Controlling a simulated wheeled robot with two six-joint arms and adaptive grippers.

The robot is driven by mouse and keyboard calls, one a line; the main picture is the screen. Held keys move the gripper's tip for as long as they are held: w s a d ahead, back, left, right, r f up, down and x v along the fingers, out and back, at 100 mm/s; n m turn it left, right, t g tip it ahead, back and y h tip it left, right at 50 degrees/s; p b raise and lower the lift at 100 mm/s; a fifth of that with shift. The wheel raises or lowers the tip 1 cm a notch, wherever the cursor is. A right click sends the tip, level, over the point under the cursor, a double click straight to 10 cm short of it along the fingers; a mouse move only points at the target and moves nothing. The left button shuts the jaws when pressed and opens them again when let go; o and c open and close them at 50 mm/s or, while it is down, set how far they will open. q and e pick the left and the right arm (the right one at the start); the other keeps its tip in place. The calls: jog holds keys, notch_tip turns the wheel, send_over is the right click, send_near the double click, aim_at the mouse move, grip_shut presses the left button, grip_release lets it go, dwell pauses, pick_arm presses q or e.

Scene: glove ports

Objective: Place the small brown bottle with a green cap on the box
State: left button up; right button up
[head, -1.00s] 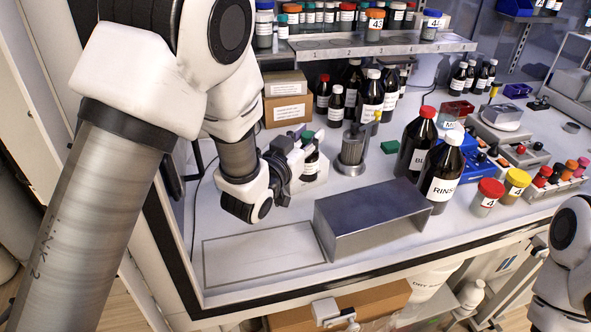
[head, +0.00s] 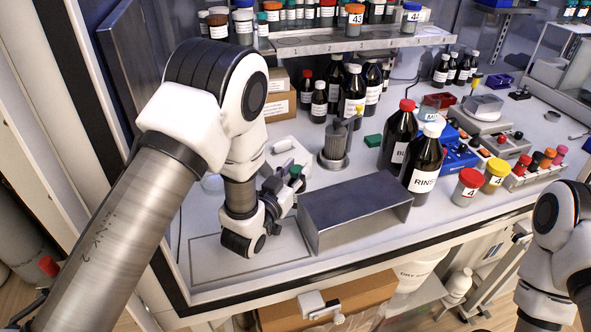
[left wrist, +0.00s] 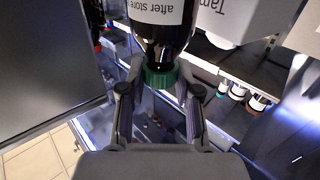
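The small brown bottle's green cap (head: 296,171) shows at my left gripper (head: 283,186) in the head view; the gripper hides most of the bottle there. In the left wrist view the dark bottle (left wrist: 165,52) with its white label and green cap sits between the two fingers, and the left gripper (left wrist: 160,88) is shut on it around the cap end. The grey metal box (head: 358,208), with an open front, stands on the bench just right of the gripper. My right arm shows at the right edge; its gripper is out of view.
Two large brown bottles, one with a red cap (head: 398,140) and one with a white cap (head: 425,160), stand right behind the box. A metal cylinder (head: 335,146) and white device (head: 289,157) stand behind the gripper. Cardboard boxes (head: 279,106) are farther back. An outlined bench area (head: 215,268) is bare.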

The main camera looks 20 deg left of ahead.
pick_arm(q)
jog(key=o, duration=0.4)
jog(key=shift+a, duration=0.1)
jog(key=shift+c, duration=0.2)
jog(key=shift+r+p, duration=0.3)
jog(key=shift+p, duration=0.05)
jog(key=s+a+b, duration=0.1)
jog(key=s+a, duration=0.1)
jog(key=s, duration=1)
jog(key=shift+f, duration=0.15)
